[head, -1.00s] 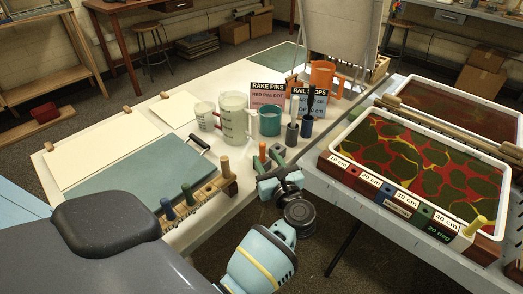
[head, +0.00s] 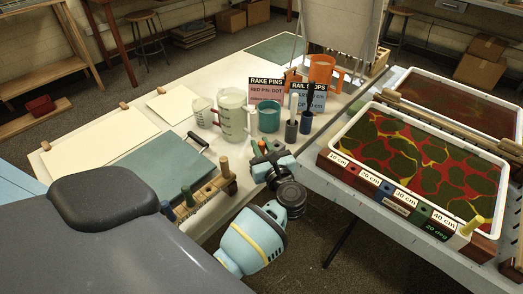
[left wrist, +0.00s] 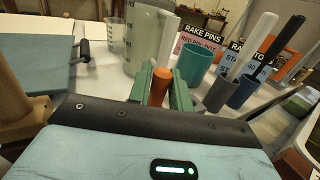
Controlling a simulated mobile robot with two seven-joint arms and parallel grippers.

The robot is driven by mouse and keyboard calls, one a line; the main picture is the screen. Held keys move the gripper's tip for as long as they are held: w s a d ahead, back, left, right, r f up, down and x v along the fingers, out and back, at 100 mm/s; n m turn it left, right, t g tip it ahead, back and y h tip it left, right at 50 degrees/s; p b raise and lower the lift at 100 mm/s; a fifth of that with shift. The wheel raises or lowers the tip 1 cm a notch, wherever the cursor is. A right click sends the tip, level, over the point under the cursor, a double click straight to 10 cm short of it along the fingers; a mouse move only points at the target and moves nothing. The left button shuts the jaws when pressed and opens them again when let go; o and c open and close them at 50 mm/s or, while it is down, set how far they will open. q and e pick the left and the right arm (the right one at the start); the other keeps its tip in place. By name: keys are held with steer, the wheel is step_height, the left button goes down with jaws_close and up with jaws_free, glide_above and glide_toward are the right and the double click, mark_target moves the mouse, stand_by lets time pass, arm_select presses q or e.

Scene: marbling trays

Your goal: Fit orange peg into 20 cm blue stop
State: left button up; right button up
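The orange peg (head: 262,147) stands roughly upright near the table's front edge. In the left wrist view the orange peg (left wrist: 160,84) sits between the two green fingers, which press close on both sides of it. My left gripper (head: 267,150) reaches it from the front; its fingers (left wrist: 162,92) appear shut on the peg. The peg's lower end is hidden. The blue stop (head: 385,191) is on the rail along the front of the right-hand tray, beside the 20 cm label (head: 370,180). My right gripper is not in view.
A peg rack (head: 212,190) holds blue, green and wooden pegs left of my gripper. Jugs (head: 232,115), a teal cup (head: 269,117) and dark holders (head: 306,122) stand behind. A gap separates the two tables.

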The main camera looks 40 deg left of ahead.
arm_select(q)
jaws_close()
steer(key=shift+r, duration=0.1)
